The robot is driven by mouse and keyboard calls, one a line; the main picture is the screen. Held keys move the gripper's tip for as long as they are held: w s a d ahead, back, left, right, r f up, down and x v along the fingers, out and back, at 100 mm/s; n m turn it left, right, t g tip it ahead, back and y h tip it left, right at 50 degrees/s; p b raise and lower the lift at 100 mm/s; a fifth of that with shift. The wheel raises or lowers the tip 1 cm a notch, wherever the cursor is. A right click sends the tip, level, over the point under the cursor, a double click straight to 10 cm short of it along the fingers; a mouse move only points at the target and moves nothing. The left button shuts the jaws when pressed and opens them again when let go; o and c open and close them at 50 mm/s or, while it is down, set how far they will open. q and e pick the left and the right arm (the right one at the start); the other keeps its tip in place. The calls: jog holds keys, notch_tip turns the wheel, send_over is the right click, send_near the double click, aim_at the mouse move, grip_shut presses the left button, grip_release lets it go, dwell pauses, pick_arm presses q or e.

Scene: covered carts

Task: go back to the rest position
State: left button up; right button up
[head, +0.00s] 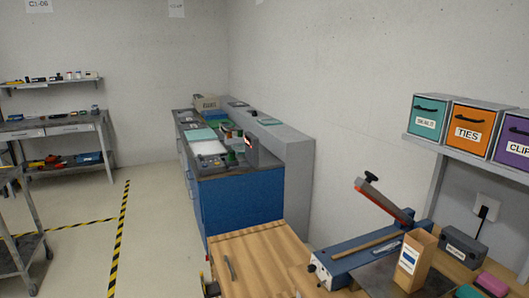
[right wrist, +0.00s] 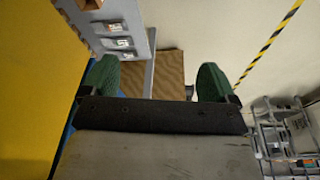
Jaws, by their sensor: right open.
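My right gripper (right wrist: 157,82) shows in the right wrist view. Its two green fingertips stand wide apart with nothing between them. Behind the gap is a brown, wood-like surface (right wrist: 168,72); I cannot tell how far away it is. Neither gripper can be made out in the head view, and my left gripper is in no view.
In the head view, a wooden bench (head: 250,255) carries a blue sealer (head: 345,262) with a raised red-edged handle and an upright cardboard box (head: 411,262). A blue cabinet (head: 240,208) stands behind. A grey cart (head: 25,235) is at left. Taped floor between is clear.

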jog(key=s+d+f+g, duration=0.1)
jog(key=s+f, duration=0.8)
jog(key=f, duration=0.3)
jog(key=s+d+f, duration=0.2)
jog(key=s+f, duration=0.6)
jog(key=f, duration=0.4)
jog(key=shift+s+g, duration=0.35)
jog(key=shift+g, duration=0.05)
